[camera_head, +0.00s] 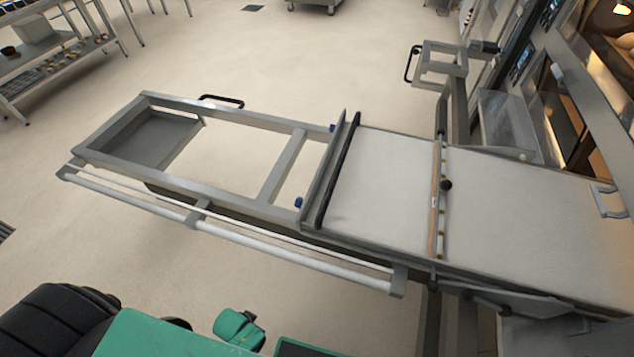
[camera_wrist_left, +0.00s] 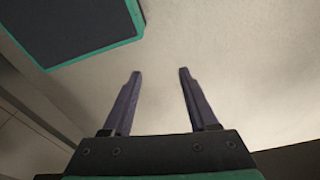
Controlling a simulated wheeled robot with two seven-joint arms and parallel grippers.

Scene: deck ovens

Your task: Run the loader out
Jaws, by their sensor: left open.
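The loader (camera_head: 190,185) is a long grey metal frame running from the left of the head view towards the oven at the right. Its left part is open, with rails and a cross bar. A pale flat belt (camera_head: 385,185) covers its right part, behind a dark cross bar (camera_head: 338,170). A white rail (camera_head: 290,258) runs along its near side, and a black handle (camera_head: 222,100) is on its far side. My left gripper (camera_wrist_left: 157,72) is open and empty over pale floor in the left wrist view. The loader cannot be made out there. My right gripper is not in view.
The deck oven (camera_head: 590,110) with lit windows stands at the right. A rack (camera_head: 60,65) with shelves is at the upper left. Open floor (camera_head: 290,60) lies beyond the loader, and some floor is clear on its near side. Green and black parts of mine fill the bottom left.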

